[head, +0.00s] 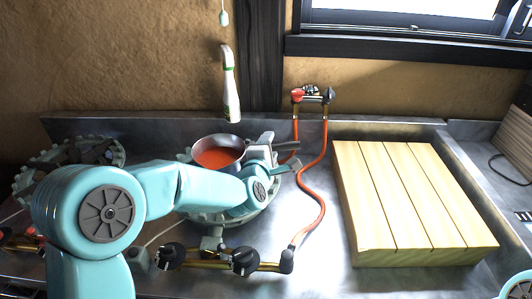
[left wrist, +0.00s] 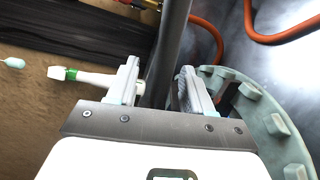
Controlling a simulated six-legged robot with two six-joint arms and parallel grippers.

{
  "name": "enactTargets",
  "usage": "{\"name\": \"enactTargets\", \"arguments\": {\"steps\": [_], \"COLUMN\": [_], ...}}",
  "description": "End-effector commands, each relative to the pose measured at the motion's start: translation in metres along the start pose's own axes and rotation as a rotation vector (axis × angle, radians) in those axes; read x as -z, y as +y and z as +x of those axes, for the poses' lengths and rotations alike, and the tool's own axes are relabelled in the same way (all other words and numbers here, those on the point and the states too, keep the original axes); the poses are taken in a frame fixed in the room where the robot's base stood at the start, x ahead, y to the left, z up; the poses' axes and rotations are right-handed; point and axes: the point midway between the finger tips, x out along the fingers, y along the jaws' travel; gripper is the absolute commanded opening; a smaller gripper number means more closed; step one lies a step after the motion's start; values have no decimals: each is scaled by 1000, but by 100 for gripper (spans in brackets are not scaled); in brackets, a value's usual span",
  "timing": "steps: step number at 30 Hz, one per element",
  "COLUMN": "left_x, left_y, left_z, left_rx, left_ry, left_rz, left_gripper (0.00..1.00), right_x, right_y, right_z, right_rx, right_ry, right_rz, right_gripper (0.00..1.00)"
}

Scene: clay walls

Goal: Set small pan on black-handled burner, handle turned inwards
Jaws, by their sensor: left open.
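Black knobs (head: 243,261) sit on the brass pipe in front of this burner. My left gripper (head: 277,152) is at the pan's right side with its jaws open. In the left wrist view a dark grey bar (left wrist: 171,50), apparently the pan's handle, runs between the open fingers (left wrist: 160,85). I cannot tell whether they touch it. My right gripper is out of view.
Another burner (head: 112,153) stands at the left, with a red knob (head: 31,231) near it. Red hoses (head: 318,187) run from the wall taps (head: 312,97) beside the pan. A slatted wooden board (head: 405,195) fills the right. A white-green bottle-like object (head: 230,90) hangs above the pan.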

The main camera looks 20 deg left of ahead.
Motion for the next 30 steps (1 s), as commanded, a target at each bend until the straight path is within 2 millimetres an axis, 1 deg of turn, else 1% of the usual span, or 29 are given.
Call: {"name": "enactTargets", "arguments": {"steps": [2, 5, 9, 12, 15, 18, 21, 30], "left_x": [0, 0, 0, -1, -1, -1, 0, 0], "left_y": [1, 1, 0, 1, 2, 1, 1, 1], "left_z": [-9, -29, -64, -86, -103, -114, -119, -120], "left_rx": [0, -1, -1, -2, -1, -2, -1, 0], "left_ry": [-1, -2, -2, -2, -1, -1, 0, 1], "left_rz": [0, 1, 0, 0, 0, 0, 0, 0], "left_gripper": [51, 51, 51, 51, 51, 51, 51, 51], "right_x": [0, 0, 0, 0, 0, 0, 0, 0], "right_y": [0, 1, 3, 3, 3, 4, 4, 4], "right_z": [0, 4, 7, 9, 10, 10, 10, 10], "right_rx": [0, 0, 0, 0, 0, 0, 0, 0], "right_ry": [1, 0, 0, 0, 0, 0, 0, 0], "right_rz": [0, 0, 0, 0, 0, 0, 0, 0], "right_gripper": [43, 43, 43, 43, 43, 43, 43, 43]}}
